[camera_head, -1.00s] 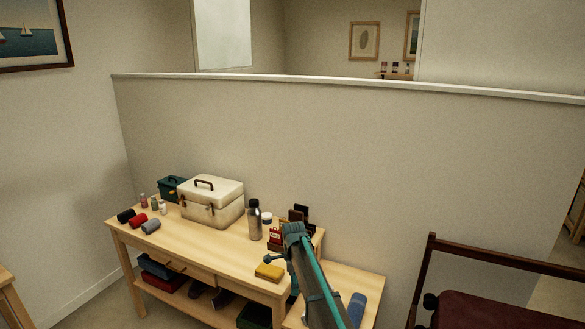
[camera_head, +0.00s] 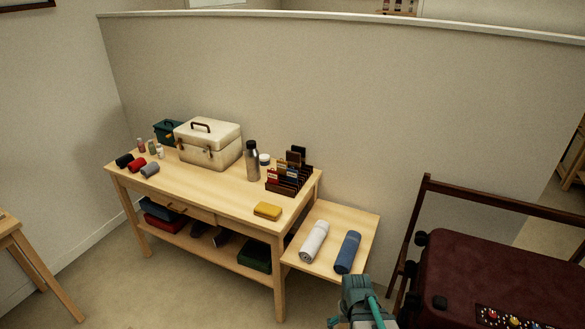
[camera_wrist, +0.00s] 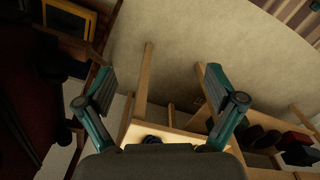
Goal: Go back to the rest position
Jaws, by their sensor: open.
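My gripper (camera_wrist: 163,95) is open in the wrist view, with its two teal fingers spread wide and nothing between them. Wooden furniture legs and the floor show beyond it. In the head view my arm's end (camera_head: 358,300) is at the lower middle, in front of the low side table (camera_head: 318,262), and its fingers are mostly cut off or hidden. The suitcase (camera_head: 480,255) is dark red and lies at the right, beside my arm and apart from it.
A wooden bench (camera_head: 222,200) holds a cream case (camera_head: 208,147), a bottle (camera_head: 252,162), a card rack (camera_head: 288,180) and a yellow cloth (camera_head: 268,210). A white roll (camera_head: 314,241) and a blue roll (camera_head: 348,252) lie on the side table. Floor at front left is clear.

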